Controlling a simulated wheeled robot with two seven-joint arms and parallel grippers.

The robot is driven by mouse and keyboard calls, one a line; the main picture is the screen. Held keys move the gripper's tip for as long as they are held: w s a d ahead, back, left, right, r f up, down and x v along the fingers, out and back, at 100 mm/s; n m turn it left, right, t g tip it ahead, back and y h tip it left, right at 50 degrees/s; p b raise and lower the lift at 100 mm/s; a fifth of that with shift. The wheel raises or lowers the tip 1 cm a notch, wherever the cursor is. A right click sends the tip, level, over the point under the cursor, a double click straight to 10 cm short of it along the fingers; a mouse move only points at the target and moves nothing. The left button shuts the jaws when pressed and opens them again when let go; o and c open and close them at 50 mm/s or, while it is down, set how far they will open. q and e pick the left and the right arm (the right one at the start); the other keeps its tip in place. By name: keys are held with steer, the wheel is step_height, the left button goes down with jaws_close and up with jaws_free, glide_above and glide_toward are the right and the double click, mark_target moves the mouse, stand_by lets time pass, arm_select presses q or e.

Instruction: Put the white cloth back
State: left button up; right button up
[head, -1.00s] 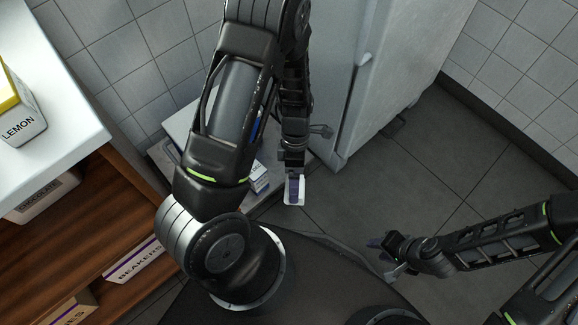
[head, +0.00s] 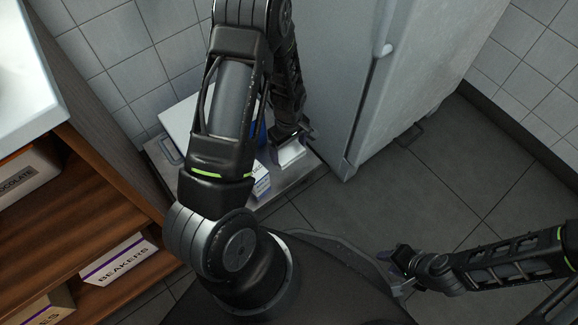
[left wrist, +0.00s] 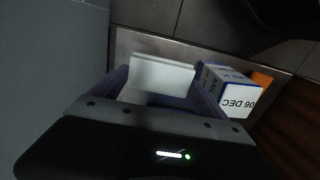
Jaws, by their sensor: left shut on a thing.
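The white cloth (head: 291,156) is a small white folded piece just under my left gripper (head: 290,141), at the fridge end of a low grey shelf. My left gripper is shut on it. In the left wrist view the cloth (left wrist: 162,74) shows pale between the two purple fingers (left wrist: 158,92), over the grey shelf (left wrist: 128,42). I cannot tell whether the cloth touches the shelf. My right gripper (head: 393,272) is low at the right over the dark floor, with nothing visible in it. Its jaw gap is unclear.
A white-and-blue carton marked 06 DEC (left wrist: 228,90) stands close beside the cloth; it also shows in the head view (head: 261,182). A white box (head: 180,120) is behind my left arm. The fridge (head: 350,90) stands right of the shelf. Wooden shelving (head: 90,225) is at left.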

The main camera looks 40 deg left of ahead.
mark_target(289, 157)
arm_select(q)
step_height(289, 157, down, 5)
steer(key=shift+f+b, duration=0.1)
steer(key=shift+b, duration=0.8)
step_height(289, 157, down, 4)
steer(key=shift+r+b, duration=0.1)
steer(key=shift+b, duration=0.85)
steer(key=o, duration=1)
steer(key=shift+o, duration=0.2)
